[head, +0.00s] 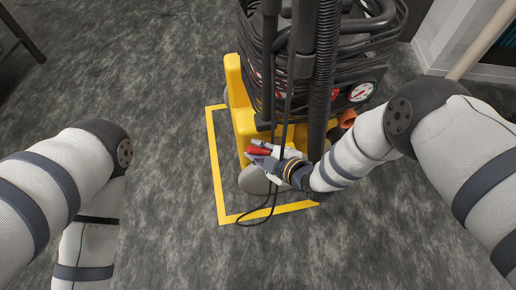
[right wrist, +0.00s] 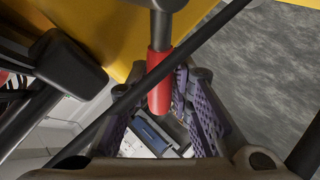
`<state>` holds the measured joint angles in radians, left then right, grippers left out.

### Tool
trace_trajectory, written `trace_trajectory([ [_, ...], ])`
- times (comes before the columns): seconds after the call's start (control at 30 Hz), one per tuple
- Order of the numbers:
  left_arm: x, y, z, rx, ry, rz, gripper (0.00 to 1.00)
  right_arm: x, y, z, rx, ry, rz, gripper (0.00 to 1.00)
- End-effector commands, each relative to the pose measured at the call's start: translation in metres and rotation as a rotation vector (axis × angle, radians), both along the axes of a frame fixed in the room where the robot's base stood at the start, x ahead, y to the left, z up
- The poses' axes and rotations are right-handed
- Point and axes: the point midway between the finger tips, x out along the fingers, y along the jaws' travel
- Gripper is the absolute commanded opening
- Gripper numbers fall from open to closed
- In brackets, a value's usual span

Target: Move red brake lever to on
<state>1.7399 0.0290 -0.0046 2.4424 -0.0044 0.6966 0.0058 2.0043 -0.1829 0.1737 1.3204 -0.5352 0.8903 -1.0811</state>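The red brake lever (head: 259,151) is low on the front of the yellow-based extraction machine (head: 242,117). In the right wrist view the red grip (right wrist: 159,76) hangs from a grey shaft, its tip pointing down the picture. My right gripper (head: 263,160) is at the lever. In the wrist view its purple-padded fingers (right wrist: 165,115) stand apart, with the red grip seen between them and a gap beside it. Whether a pad touches the grip is unclear. My left arm is at the left of the head view; its gripper is out of frame.
A thin black cable (head: 283,130) hangs in front of the machine beside my right gripper and crosses the wrist view diagonally (right wrist: 130,100). A thick black hose (head: 321,90) runs upright close by. A yellow floor outline (head: 216,170) surrounds the base.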

Motion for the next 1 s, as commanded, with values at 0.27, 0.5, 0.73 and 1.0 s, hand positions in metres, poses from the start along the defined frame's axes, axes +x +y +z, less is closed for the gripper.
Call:
trace_trajectory([
  [0.27,0.000,0.000,0.000,0.000,0.000,0.000,0.42,0.000,0.000,-0.001,-0.001,0.001,0.002,0.41],
  [0.5,0.000,0.000,0.000,-0.001,0.000,-0.001,0.42,-0.009,-0.009,0.007,-0.001,0.003,0.002,0.41],
  [0.73,0.000,0.000,0.000,0.000,0.000,0.000,0.42,-0.047,-0.046,0.038,-0.003,0.003,0.001,0.41],
  [1.0,0.000,0.000,0.000,0.000,0.000,0.000,0.42,-0.073,-0.072,0.059,-0.003,0.001,0.001,0.41],
])
